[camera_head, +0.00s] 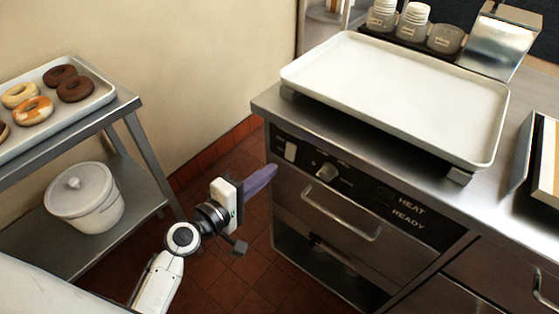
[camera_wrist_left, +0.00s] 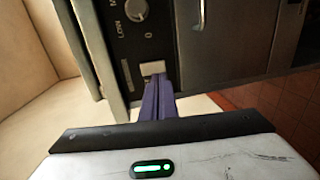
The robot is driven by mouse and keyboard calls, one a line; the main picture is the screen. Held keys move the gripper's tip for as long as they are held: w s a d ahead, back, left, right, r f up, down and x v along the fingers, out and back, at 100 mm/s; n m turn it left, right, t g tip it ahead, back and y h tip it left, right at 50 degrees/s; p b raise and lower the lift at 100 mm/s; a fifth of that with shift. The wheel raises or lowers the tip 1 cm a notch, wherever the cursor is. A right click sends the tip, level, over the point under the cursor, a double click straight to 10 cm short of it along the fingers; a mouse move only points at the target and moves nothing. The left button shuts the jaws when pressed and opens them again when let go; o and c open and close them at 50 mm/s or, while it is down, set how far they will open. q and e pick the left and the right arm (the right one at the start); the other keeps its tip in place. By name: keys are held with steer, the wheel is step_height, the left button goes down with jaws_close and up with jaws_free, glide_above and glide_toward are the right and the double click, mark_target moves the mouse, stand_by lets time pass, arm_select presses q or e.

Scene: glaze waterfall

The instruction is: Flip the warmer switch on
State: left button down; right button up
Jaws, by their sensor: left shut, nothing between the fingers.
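The warmer (camera_head: 330,205) is a steel cabinet with a black control panel marked HEAT and READY. Its light-coloured switch (camera_head: 291,150) sits at the panel's left end, left of a round knob (camera_head: 327,172). My left gripper (camera_head: 274,170) is shut and empty, its purple fingers pointing at the panel just below the switch. In the left wrist view, the fingertips (camera_wrist_left: 158,80) are right by the switch (camera_wrist_left: 153,68); I cannot tell whether they touch it. The switch's position is not clear. My right gripper is not in view.
A large white tray (camera_head: 345,48) sits on the counter above the warmer. A drawer handle (camera_head: 341,215) sticks out below the panel. At left, a steel cart (camera_head: 125,98) holds a tray of donuts and a white lidded bucket (camera_head: 85,197). Open tiled floor lies between cart and warmer.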

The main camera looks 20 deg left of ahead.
mark_target(288, 158)
arm_select(q)
steer(key=x, duration=0.4)
steer(key=shift+w, duration=0.1)
steer(key=shift+w+d+f, duration=0.1)
steer(key=shift+w+d, duration=0.05)
steer(key=shift+w, duration=0.3)
